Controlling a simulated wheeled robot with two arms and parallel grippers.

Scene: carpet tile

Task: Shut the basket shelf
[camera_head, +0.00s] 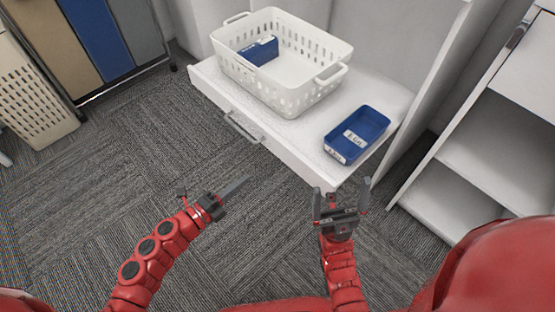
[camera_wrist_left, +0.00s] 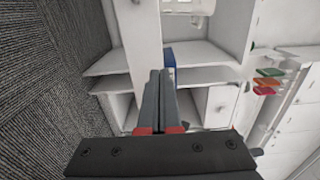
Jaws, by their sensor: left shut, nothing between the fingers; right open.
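The white basket shelf (camera_head: 295,135) sticks out over the carpet from the white cabinet in the head view. A white perforated basket (camera_head: 285,95) stands on its left part, with a blue box (camera_head: 262,50) inside. A blue tray (camera_head: 357,134) with a white label lies on its right part. A grey bar handle (camera_head: 242,128) is on the front below. My left gripper (camera_head: 246,179) is shut and empty, in front of the shelf and apart from it. Its closed fingers also show in the left wrist view (camera_wrist_left: 158,100). My right gripper (camera_head: 341,187) is open and empty, near the shelf's front right corner.
A white open shelf unit (camera_head: 485,145) stands on the right. A light perforated bin (camera_head: 35,100) and coloured panels (camera_head: 98,38) stand at the left. Grey carpet (camera_head: 130,150) is clear in front of the shelf. Several coloured items (camera_wrist_left: 267,82) show in the left wrist view.

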